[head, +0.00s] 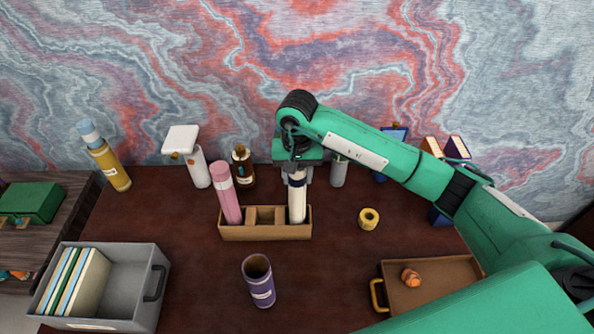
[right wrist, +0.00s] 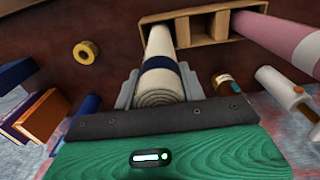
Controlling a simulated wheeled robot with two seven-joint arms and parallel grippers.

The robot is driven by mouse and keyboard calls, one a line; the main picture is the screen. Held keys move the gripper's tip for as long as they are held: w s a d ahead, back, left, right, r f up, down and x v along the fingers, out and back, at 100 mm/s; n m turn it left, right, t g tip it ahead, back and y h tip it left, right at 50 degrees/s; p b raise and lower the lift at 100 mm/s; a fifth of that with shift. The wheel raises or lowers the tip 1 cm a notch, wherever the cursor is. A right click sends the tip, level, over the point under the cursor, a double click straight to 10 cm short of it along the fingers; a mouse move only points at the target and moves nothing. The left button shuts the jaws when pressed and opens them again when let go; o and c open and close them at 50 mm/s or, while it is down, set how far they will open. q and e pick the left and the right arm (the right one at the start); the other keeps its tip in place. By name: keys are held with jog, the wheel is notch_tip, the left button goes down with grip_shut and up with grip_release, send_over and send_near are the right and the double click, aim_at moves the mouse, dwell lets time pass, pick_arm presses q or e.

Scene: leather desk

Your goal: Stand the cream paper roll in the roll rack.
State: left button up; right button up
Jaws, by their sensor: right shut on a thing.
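The cream paper roll (head: 297,204) has a dark blue band and stands nearly upright at the right end compartment of the roll rack (head: 265,232). Its lower end appears to be inside that compartment; the front wall hides the very bottom. My right gripper (head: 297,172) comes from above and is shut on the roll's upper end. In the right wrist view the roll (right wrist: 160,54) runs away from my jaws toward the rack (right wrist: 207,44). A pink roll (head: 229,196) stands in the rack's left compartment, and the middle compartment is empty. My left gripper is out of view.
A purple roll (head: 258,280) stands in front of the rack. A yellow tape ring (head: 368,218) lies to its right. A brown bottle (head: 243,168), white dispenser (head: 198,166) and grey-capped bottle (head: 338,170) stand behind. A grey bin (head: 140,290) and brown tray (head: 430,292) flank the front.

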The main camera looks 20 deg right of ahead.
jog(key=shift+f+b, duration=0.15)
jog(key=shift+b, duration=0.15)
jog(key=o, duration=1.4)
jog(key=shift+c, duration=0.2)
jog(key=shift+r+p, duration=0.3)
jog(key=shift+p, duration=0.1)
notch_tip(320, 180, up, 10)
jog(key=b, duration=0.4)
jog(key=shift+b, duration=0.4)
jog(key=shift+r, duration=0.85)
